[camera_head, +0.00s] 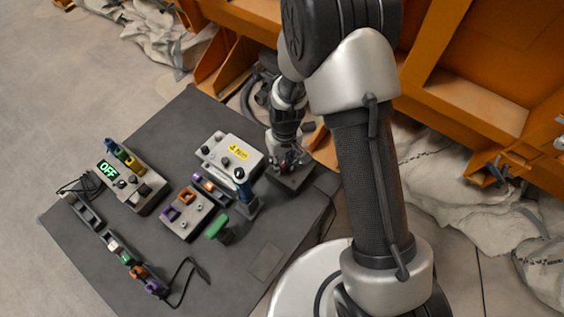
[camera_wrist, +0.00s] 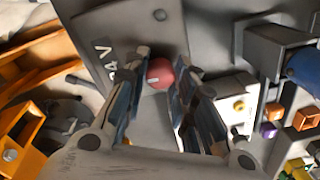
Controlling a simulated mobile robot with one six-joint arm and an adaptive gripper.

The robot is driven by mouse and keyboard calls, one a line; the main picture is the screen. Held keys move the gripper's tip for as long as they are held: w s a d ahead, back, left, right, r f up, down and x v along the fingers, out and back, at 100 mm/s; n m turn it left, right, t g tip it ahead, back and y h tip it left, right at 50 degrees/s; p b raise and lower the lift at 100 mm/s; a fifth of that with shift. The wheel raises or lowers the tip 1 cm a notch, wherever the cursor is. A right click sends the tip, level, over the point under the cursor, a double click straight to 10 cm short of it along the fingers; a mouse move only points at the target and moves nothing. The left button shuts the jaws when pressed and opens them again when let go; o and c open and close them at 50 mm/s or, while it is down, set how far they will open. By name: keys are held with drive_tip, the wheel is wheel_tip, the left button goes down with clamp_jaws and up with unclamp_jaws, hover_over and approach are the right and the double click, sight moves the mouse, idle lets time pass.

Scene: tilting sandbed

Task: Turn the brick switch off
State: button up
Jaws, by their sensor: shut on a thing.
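A red round knob (camera_wrist: 160,73) with a pale mark sits on a dark grey box (camera_wrist: 118,22) in the wrist view. In the head view my gripper (camera_head: 288,161) points down onto the dark grey box (camera_head: 296,182) at the right side of the dark mat. The knob is mostly hidden there.
On the dark mat (camera_head: 150,240) stand a box with a green "OFF" display (camera_head: 108,170), a grey box with a yellow label (camera_head: 238,152), a box with purple and orange sockets (camera_head: 187,213), and a green-topped piece (camera_head: 217,228). Orange metalwork (camera_head: 470,100) rises behind.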

sight(283, 163)
drive_tip(key=n+b, duration=0.1)
drive_tip(key=n, duration=0.5)
idle(0.6)
drive_tip(key=o, duration=1.1)
drive_tip(key=r, duration=1.2)
drive_tip(key=shift+w+d, duration=0.1)
drive_tip(key=shift+w, duration=0.15)
